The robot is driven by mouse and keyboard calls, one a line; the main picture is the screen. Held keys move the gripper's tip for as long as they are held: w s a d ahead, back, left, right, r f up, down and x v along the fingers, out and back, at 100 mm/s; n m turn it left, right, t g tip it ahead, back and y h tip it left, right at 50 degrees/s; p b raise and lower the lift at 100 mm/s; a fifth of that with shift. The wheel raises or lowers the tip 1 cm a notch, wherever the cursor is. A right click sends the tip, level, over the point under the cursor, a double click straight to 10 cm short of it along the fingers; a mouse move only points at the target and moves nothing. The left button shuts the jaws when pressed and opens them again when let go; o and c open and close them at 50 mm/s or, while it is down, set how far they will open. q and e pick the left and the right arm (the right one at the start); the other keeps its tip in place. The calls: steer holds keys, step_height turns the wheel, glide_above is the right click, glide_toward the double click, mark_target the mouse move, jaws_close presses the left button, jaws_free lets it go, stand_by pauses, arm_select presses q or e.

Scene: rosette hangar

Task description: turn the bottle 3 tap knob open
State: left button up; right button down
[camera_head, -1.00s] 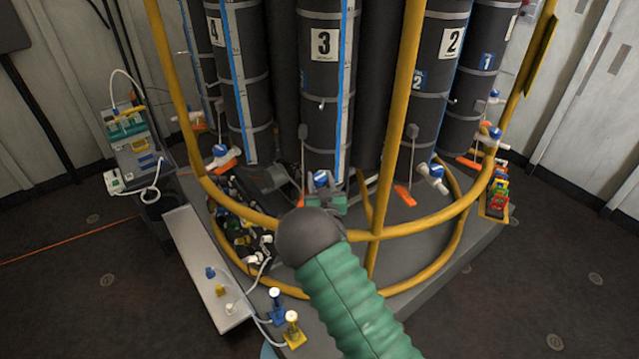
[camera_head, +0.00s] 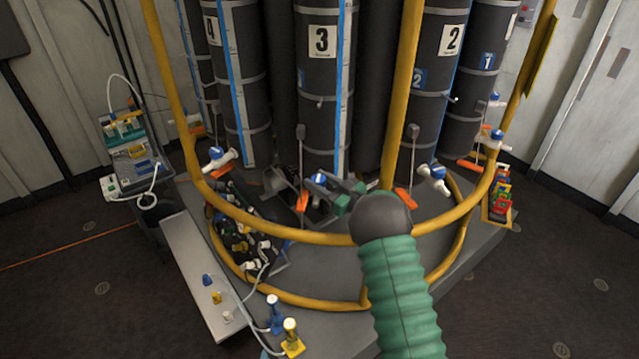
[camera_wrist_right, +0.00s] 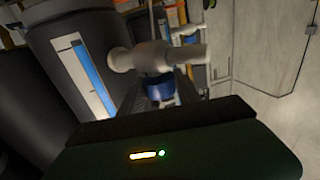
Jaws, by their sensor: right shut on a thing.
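Bottle 3 (camera_head: 322,100) is a tall dark cylinder with a white "3" label and a blue-and-white strip, behind the yellow rail. Its blue tap knob (camera_head: 318,179) is low at its front. My right gripper (camera_head: 332,187) reaches it from the right, jaws shut on the knob. How far the knob is turned is hard to tell. My left gripper is not in view.
The yellow rail (camera_head: 290,235) curves in front of the bottles. Bottle 2 (camera_head: 440,70) and its blue-knobbed tap (camera_head: 437,173) stand to the right. A black crate of fittings (camera_head: 245,235) is at left, beside a grey bench (camera_head: 200,280).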

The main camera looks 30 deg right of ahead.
stand_by(0.5)
steer(key=c, duration=1.1)
jaws_free()
steer(key=shift+w+f, duration=0.1)
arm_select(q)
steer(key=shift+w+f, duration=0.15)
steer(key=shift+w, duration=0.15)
arm_select(e)
steer(key=shift+o, duration=1.2)
steer(key=shift+w+f, duration=0.15)
steer(key=shift+w, duration=0.1)
steer(key=shift+s, duration=0.1)
steer(key=shift+s+d, duration=0.1)
steer(key=shift+s, duration=0.1)
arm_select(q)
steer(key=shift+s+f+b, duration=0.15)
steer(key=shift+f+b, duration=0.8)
arm_select(e)
steer(key=v, duration=1.6)
steer(key=shift+d, duration=0.2)
